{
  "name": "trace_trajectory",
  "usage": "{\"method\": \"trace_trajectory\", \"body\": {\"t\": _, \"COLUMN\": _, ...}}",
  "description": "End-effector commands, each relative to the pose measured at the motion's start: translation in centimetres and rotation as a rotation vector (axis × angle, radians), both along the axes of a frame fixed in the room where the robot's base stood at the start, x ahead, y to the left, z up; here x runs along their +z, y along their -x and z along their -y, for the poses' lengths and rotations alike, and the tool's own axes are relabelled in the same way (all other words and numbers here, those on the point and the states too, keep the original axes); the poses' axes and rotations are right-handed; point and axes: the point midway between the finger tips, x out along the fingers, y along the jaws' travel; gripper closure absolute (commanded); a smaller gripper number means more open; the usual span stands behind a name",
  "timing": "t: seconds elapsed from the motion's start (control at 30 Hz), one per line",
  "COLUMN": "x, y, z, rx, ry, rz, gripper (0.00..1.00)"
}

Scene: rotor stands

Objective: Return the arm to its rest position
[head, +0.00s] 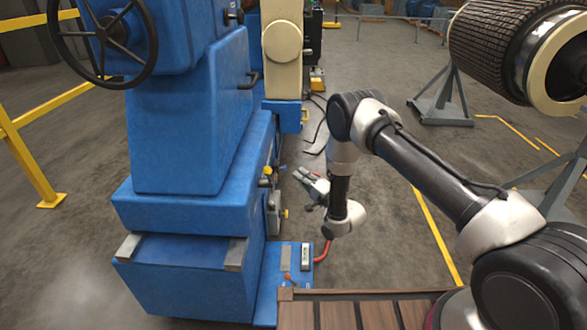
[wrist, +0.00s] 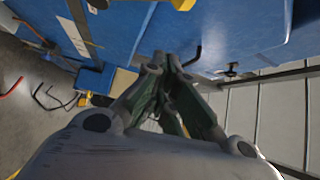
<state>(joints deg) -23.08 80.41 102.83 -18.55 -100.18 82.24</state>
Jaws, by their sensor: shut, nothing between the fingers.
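My arm reaches in from the right in the head view, bent at the elbow, with the forearm hanging down. My gripper (head: 304,178) is at its end, close to the right side of the blue machine (head: 190,130). In the wrist view my gripper (wrist: 165,62) is shut, its fingertips together and empty. The blue machine (wrist: 225,30) fills the upper part of that view behind the fingertips. I cannot tell how far the fingertips are from its surface.
A black handwheel (head: 105,35) is on the machine's upper left. A blue ledge with a red hose (head: 325,252) lies below my gripper. A wooden slatted surface (head: 355,312) is at the front. A large rotor (head: 490,50) sits on grey stands at right. A yellow railing (head: 45,185) is left.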

Motion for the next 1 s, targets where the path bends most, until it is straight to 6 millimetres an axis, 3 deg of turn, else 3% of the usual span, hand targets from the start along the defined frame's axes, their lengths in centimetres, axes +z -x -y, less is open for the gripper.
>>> {"method": "trace_trajectory", "body": {"t": 0.53, "x": -0.7, "y": 0.5, "z": 0.4, "rx": -0.004, "ry": 0.045, "rz": 0.022, "gripper": 1.00}}
{"method": "trace_trajectory", "body": {"t": 0.67, "x": -5.6, "y": 0.5, "z": 0.6, "rx": -0.007, "ry": 0.299, "rz": -0.029, "gripper": 1.00}}
{"method": "trace_trajectory", "body": {"t": 0.8, "x": -14.1, "y": 4.0, "z": 3.4, "rx": 0.050, "ry": 0.686, "rz": -0.188, "gripper": 1.00}}
{"method": "trace_trajectory", "body": {"t": 0.83, "x": -15.3, "y": 4.8, "z": 4.1, "rx": 0.073, "ry": 0.772, "rz": -0.223, "gripper": 1.00}}
{"method": "trace_trajectory", "body": {"t": 0.9, "x": -16.5, "y": 6.5, "z": 6.0, "rx": 0.132, "ry": 0.953, "rz": -0.291, "gripper": 1.00}}
{"method": "trace_trajectory", "body": {"t": 1.0, "x": -15.3, "y": 8.4, "z": 9.4, "rx": 0.229, "ry": 1.184, "rz": -0.382, "gripper": 1.00}}
